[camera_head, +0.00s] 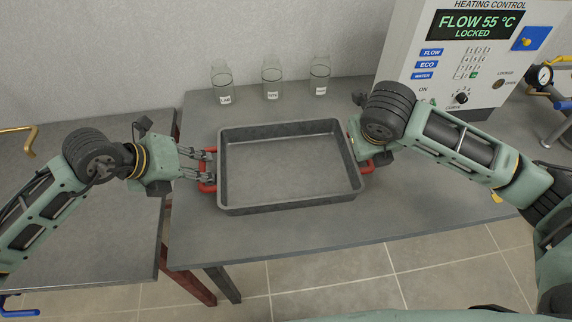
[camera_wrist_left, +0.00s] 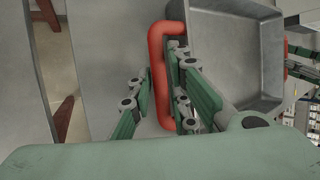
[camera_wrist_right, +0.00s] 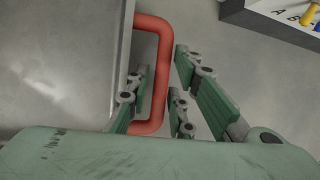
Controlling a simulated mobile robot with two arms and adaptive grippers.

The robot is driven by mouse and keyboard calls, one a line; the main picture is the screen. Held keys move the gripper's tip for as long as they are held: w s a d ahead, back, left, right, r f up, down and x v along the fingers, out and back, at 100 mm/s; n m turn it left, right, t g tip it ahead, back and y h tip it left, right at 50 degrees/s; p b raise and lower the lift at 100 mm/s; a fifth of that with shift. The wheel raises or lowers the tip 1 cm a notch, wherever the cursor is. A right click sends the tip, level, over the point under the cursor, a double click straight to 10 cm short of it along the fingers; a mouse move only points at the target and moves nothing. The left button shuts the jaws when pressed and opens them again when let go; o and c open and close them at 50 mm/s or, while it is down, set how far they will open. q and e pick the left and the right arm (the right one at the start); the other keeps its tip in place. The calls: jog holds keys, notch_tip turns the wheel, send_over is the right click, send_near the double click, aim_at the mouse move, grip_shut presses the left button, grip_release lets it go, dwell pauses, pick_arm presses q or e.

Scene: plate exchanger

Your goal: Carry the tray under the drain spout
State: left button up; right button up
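The dark grey rectangular tray (camera_head: 290,207) rests on the grey table, with a red handle at each short end. My left gripper (camera_head: 207,166) is at its left handle. In the left wrist view, the open fingers (camera_wrist_left: 158,108) straddle the red handle (camera_wrist_left: 158,75), and the right-hand finger lies close against it. My right gripper is at the right handle, partly hidden by its own wrist in the head view. In the right wrist view, its open fingers (camera_wrist_right: 160,100) stand on either side of the red handle (camera_wrist_right: 155,75). I cannot identify the drain spout for certain.
Glass bottles (camera_head: 272,80) stand behind the tray. A brass pipe (camera_head: 18,130) shows over a second table (camera_head: 80,235) at left, across a narrow gap.

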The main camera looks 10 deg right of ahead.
pick_arm(q)
jog(key=shift+w+d+f, duration=0.2)
jog(key=shift+d+f, duration=0.05)
jog(key=shift+f, duration=0.05)
pick_arm(e)
jog(key=shift+w+f, duration=0.15)
jog(key=shift+f, duration=0.25)
pick_arm(q)
jog(key=shift+c, duration=0.2)
grip_shut()
pick_arm(e)
grip_shut()
